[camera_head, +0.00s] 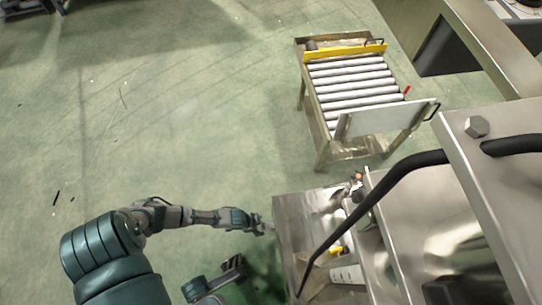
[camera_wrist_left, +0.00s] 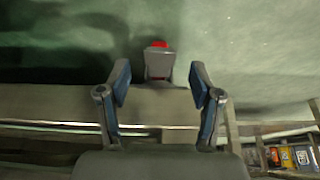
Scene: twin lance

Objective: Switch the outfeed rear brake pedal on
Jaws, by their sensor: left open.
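My left gripper (camera_head: 262,227) reaches in from the left, with its tip at the left edge of a steel-topped unit (camera_head: 290,235) in the head view. In the left wrist view the left gripper (camera_wrist_left: 160,100) is open, with one blue-grey finger on each side. A small grey piece with a red top (camera_wrist_left: 158,46) shows between and beyond the fingers. It looks like a pedal, but I cannot tell whether it is the outfeed rear brake pedal or which way it is set. No contact is clear. My right gripper is not in view.
A roller conveyor cart (camera_head: 352,84) with a yellow bar (camera_head: 345,51) stands at the back, and a small red lever (camera_head: 407,90) shows at its right. Steel machinery with a black handle (camera_head: 385,185) fills the right. The green floor at left is open.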

